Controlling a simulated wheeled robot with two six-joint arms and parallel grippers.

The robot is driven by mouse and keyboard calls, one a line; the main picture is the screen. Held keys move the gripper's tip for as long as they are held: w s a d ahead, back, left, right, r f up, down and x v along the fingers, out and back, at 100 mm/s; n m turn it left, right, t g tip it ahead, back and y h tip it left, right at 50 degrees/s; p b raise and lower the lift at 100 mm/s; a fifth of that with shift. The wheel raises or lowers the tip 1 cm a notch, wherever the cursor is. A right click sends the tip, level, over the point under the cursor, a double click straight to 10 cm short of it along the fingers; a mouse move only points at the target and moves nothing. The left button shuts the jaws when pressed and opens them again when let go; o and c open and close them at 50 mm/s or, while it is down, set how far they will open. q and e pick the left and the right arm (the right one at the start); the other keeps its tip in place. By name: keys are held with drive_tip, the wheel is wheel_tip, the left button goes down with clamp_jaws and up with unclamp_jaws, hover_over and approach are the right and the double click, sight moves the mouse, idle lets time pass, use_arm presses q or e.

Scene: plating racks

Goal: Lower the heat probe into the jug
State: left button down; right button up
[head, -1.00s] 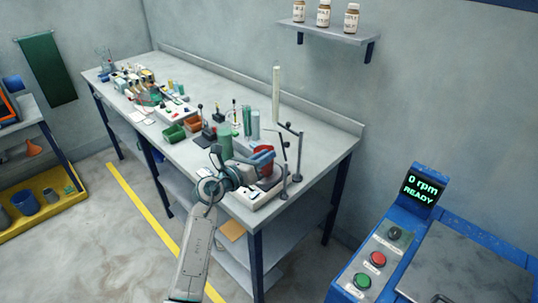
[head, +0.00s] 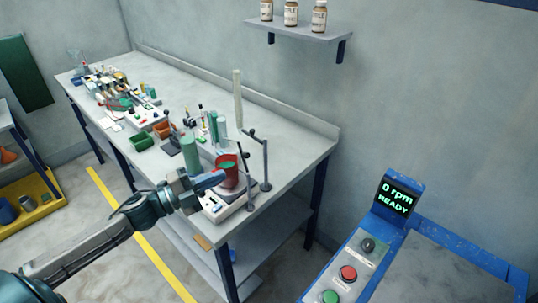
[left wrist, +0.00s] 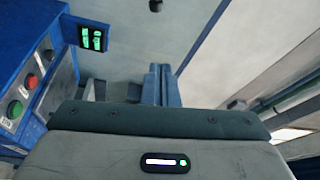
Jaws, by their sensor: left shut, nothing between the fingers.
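A red jug (head: 228,181) with green contents stands on a white hotplate-like base (head: 214,212) at the near end of the bench. Upright metal posts (head: 265,165) stand beside it with a small dark-ended cross arm (head: 250,134). A tall pale rod (head: 237,98) rises behind the jug. I cannot tell which of these parts is the heat probe. My left gripper (head: 222,176) has its blue fingers shut and empty, with the tips at the jug's left side in the head view; contact is unclear. The fingers also show together in the left wrist view (left wrist: 162,85). My right gripper is out of view.
Green cylinders (head: 190,155), an orange bin (head: 163,131) and a green bin (head: 139,142) stand left of the jug. A blue machine panel (head: 350,262) with buttons and a "0 rpm READY" display is at the right. Bare benchtop (head: 295,150) lies right of the posts.

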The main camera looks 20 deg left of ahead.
use_arm(q)
drive_tip(key=p+x, duration=0.4)
drive_tip(key=x, duration=0.7)
drive_tip(key=shift+n, duration=0.4)
drive_tip(key=a+b, duration=0.1)
drive_tip(key=b, duration=0.1)
drive_tip(key=a+f+b, duration=0.1)
drive_tip(key=b, duration=0.1)
drive_tip(key=a+b, duration=0.1)
drive_tip(key=b, duration=0.1)
drive_tip(key=shift+w+a+f, duration=0.2)
drive_tip(key=shift+w+a, duration=0.1)
drive_tip(key=shift+a, duration=0.1)
